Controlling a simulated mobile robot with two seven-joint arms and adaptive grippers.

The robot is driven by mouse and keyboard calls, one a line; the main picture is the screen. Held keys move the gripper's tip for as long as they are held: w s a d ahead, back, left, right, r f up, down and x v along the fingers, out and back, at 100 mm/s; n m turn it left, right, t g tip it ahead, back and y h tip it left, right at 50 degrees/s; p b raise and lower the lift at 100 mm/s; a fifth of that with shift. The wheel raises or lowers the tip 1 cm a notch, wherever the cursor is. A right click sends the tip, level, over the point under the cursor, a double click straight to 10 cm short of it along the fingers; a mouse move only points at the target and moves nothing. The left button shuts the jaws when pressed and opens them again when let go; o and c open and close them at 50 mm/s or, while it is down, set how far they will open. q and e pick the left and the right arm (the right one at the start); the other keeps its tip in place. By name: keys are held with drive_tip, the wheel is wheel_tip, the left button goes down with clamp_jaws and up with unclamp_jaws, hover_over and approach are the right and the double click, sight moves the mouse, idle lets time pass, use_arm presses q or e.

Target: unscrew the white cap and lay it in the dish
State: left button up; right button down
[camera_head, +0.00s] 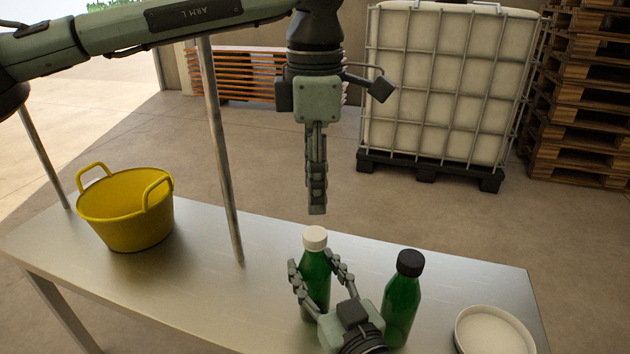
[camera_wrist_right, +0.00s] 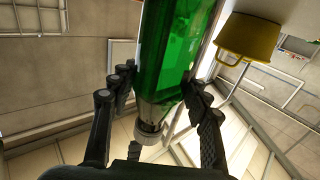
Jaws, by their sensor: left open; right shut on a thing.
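The white cap (camera_head: 315,238) sits on top of an upright green bottle (camera_head: 314,282) on the metal table. My right gripper (camera_head: 312,261) is shut around this bottle's body, below the cap. In the right wrist view, the picture is upside down, with the green bottle (camera_wrist_right: 178,55) between the fingers and the cap (camera_wrist_right: 148,134) low in the frame. My left gripper (camera_head: 317,211) points down above the cap, empty, with a small gap. Its fingers are seen edge-on and are open. The white round dish (camera_head: 493,334) lies empty at the table's right end.
A second green bottle with a black cap (camera_head: 409,263) stands just right of the held one, between it and the dish. A yellow tub (camera_head: 126,222) stands at the table's left. A metal post (camera_head: 222,150) rises at the table's back edge. The table's middle left is clear.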

sight(315, 233)
use_arm(q)
drive_tip(key=m, duration=1.2)
drive_tip(key=shift+m, duration=0.3)
drive_tip(key=m, duration=1.4)
drive_tip(key=shift+f, duration=4.05)
drive_tip(key=shift+c, duration=0.4)
